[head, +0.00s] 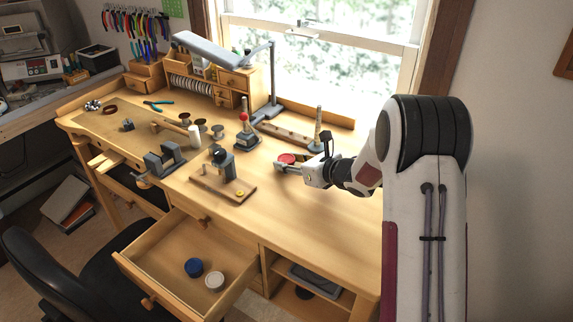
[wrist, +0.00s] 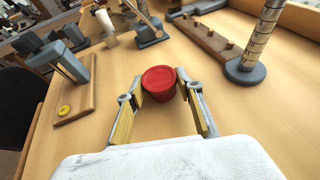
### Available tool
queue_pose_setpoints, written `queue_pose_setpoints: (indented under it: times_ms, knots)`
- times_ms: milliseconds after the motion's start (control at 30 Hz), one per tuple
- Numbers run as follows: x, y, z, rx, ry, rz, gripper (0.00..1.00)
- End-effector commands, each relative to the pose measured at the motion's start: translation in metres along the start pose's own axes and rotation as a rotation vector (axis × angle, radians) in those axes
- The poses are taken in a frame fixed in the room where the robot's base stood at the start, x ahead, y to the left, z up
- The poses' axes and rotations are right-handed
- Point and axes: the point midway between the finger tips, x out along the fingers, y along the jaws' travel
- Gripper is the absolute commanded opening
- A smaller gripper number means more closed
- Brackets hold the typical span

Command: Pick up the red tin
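The red tin (wrist: 160,80) is a small round tin with a red lid, standing upright on the wooden bench. In the head view the red tin (head: 287,158) shows beside the end of my gripper (head: 290,166). In the wrist view my gripper (wrist: 158,93) is open, with one finger on either side of the tin's near part. I cannot tell whether the fingers touch the tin.
A wooden board (head: 222,188) with a grey fixture stands left of the tin. A ring mandrel (head: 317,130) and a wooden rack (head: 284,135) stand behind it. An open drawer (head: 178,262) holds a blue tin (head: 194,267) and a white tin (head: 215,280). The bench front right is clear.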

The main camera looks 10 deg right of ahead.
Motion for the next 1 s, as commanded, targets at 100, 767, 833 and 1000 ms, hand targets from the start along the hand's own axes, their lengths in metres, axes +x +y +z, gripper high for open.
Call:
queue_pose_setpoints:
  times_ms: [100, 767, 833, 1000]
  knots:
    - [0.000, 0.000, 0.000, 0.000, 0.000, 0.000, 0.14]
    - [-0.014, 0.000, 0.035, -0.003, -0.003, -0.001, 0.14]
    - [-0.018, 0.000, 0.044, -0.003, -0.003, -0.001, 0.14]
    - [-0.028, 0.000, 0.067, -0.004, -0.003, -0.001, 0.14]
